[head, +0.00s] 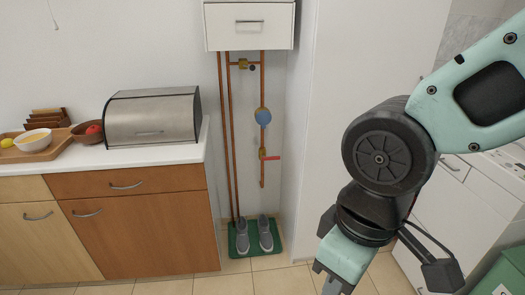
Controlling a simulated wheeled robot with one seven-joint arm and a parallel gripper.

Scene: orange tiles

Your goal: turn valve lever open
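The valve's red lever (272,158) sticks out sideways to the right from a small brass valve body (263,154). The valve sits low on the right-hand vertical copper pipe (262,176), below a round blue gauge or meter (262,117). My gripper (332,288) hangs at the bottom edge of the head view, right of the pipes and well apart from the lever. Its fingertips are partly cut off by the frame, so I cannot tell whether it is open or shut.
A white cabinet (249,26) hangs above the pipes. A green mat (239,251) with grey shoes (265,235) lies below them. A tall white panel (345,80) stands right of the alcove. A wooden counter (135,215) with a bread box (152,117) stands left.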

